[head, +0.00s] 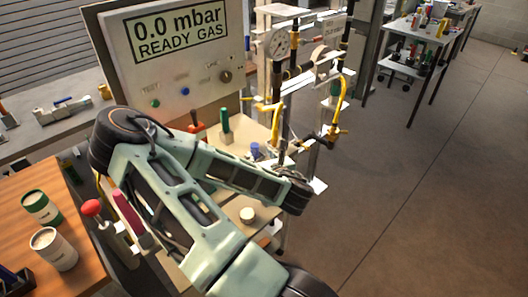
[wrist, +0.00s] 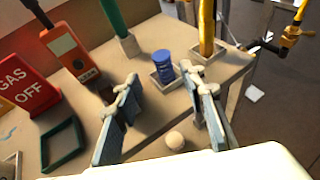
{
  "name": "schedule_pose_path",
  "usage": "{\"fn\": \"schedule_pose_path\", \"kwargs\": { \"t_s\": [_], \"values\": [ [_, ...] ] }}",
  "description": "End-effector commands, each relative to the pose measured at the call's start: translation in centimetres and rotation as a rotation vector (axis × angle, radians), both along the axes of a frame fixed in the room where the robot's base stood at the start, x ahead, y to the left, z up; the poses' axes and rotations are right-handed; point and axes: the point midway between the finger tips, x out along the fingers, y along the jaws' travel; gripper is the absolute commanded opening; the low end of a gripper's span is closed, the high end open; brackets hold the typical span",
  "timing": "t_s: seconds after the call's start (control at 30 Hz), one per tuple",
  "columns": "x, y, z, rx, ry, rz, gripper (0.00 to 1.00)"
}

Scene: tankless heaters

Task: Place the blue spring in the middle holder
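The blue spring (wrist: 162,66) stands upright in the small pale middle holder (wrist: 174,86) on the tan bench in the wrist view. It also shows in the head view (head: 255,149). A green-handled item (wrist: 114,18) stands in a holder to its left, and a yellow item (wrist: 206,28) stands in a holder to its right. My gripper (wrist: 164,92) is open and empty, with its two fingers spread apart on the near side of the spring. The fingers do not touch it. In the head view my arm hides most of the near bench, and I cannot make out the fingers.
A pale round knob (wrist: 175,140) is between the fingers, nearer me. Yellow pipework (head: 342,95) stands at the right.

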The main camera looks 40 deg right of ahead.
Motion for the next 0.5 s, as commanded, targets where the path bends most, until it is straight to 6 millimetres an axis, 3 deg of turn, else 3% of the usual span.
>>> {"fn": "schedule_pose_path", "kwargs": {
  "t_s": [0.5],
  "values": [
    [-1.6, 0.5, 1.0, 0.003, 0.001, -0.005, 0.38]
  ]
}}
